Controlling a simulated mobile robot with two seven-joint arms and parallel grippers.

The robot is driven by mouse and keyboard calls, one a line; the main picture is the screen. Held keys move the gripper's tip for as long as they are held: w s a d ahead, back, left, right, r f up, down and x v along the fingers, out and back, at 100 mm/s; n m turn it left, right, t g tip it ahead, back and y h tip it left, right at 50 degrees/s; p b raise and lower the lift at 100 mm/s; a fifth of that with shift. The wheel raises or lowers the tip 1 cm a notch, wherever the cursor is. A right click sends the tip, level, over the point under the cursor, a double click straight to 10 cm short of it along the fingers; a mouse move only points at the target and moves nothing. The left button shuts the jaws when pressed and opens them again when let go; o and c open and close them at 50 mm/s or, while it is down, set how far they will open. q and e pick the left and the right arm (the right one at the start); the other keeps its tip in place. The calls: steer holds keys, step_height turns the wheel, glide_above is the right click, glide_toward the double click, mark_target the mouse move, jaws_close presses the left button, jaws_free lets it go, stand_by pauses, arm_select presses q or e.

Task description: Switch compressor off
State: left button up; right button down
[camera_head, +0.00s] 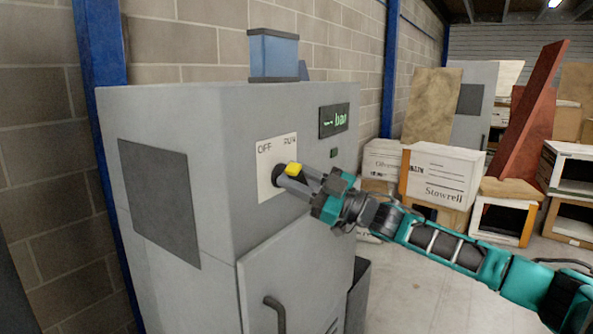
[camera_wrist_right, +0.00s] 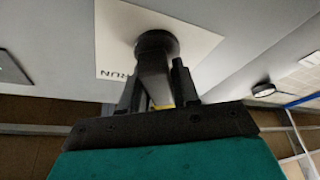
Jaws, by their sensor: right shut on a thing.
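The compressor is a tall grey cabinet (camera_head: 170,105) against the brick wall. A white plate (camera_head: 265,187) on its front reads OFF at the left and RUN at the right. A rotary switch sits on the plate, with a black round base and a yellow-tipped handle (camera_head: 293,169) that points toward RUN. In the right wrist view the black switch (camera_wrist_right: 156,43) stands out from the plate. My right gripper (camera_head: 296,183) is shut on the switch handle, one finger on each side of it, and partly hides it. My left gripper is in neither view.
A green display (camera_head: 334,120) reading "bar" is above the plate. A lower door with a dark handle (camera_head: 275,313) is below. Cardboard boxes (camera_head: 440,175) stand at the right, and a red board (camera_head: 530,120) leans behind. Bare floor (camera_head: 410,280) lies right of the cabinet.

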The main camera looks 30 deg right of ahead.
steer(key=shift+n+g+p, duration=0.3)
steer(key=shift+n+g, duration=0.1)
steer(key=shift+n, duration=0.6)
steer(key=shift+n+y, duration=0.3)
steer(key=c, duration=1.3)
jaws_free()
steer(key=o, duration=0.4)
steer(key=shift+f, duration=0.1)
